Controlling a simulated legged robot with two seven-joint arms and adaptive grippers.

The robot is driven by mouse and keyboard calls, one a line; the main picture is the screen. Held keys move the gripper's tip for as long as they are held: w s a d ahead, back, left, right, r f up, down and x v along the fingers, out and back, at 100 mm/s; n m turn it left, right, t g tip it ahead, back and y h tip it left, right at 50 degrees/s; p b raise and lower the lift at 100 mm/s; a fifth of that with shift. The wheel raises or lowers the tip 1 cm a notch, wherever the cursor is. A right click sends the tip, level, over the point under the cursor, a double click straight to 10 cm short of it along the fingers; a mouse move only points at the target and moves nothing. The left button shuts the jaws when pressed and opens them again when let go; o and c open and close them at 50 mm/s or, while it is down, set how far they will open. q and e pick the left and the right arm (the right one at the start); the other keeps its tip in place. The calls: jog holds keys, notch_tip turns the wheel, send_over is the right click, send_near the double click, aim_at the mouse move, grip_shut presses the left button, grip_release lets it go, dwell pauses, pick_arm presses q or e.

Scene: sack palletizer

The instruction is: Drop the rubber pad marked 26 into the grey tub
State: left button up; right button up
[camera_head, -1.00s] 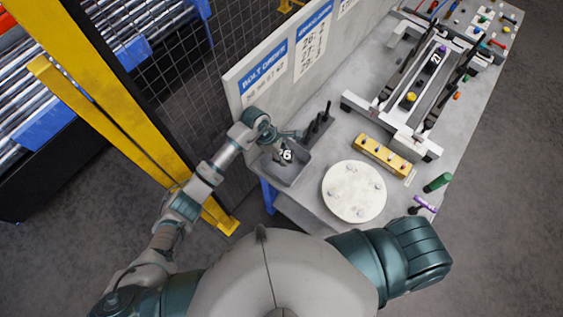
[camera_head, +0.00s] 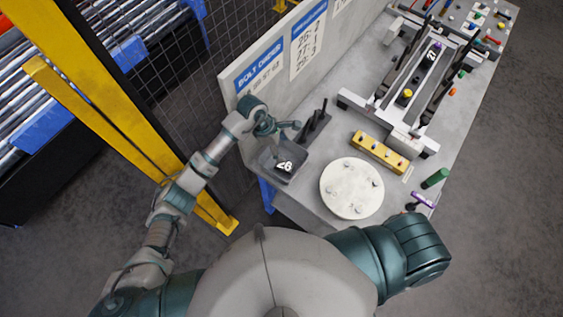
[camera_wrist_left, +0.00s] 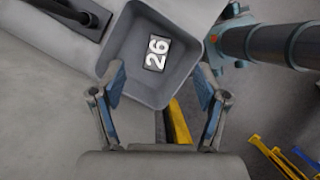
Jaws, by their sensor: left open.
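The grey tub (camera_head: 294,176) stands at the near left corner of the workbench; it also shows in the left wrist view (camera_wrist_left: 130,38). The dark rubber pad marked 26 (camera_head: 284,164) lies inside the tub, its white number facing up; the left wrist view shows the number (camera_wrist_left: 157,53) against the tub floor. My left gripper (camera_head: 278,128) is over the far side of the tub. In the left wrist view its fingers (camera_wrist_left: 160,82) are spread apart with nothing between them. My right gripper does not show clearly in any view.
A black rack with upright pegs (camera_head: 315,125) stands behind the tub. A round white plate (camera_head: 351,188) and a yellow block with holes (camera_head: 380,153) lie to the right. A panel with posted sheets (camera_head: 260,72) borders the bench on the left. A green cylinder (camera_head: 435,177) is near the right edge.

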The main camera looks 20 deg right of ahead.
pick_arm(q)
jog(key=r, duration=0.2)
jog(key=d+r, duration=0.1)
jog(key=r, duration=0.2)
jog(key=shift+r, duration=0.1)
jog(key=shift+a, duration=0.25)
jog(key=shift+s, duration=0.15)
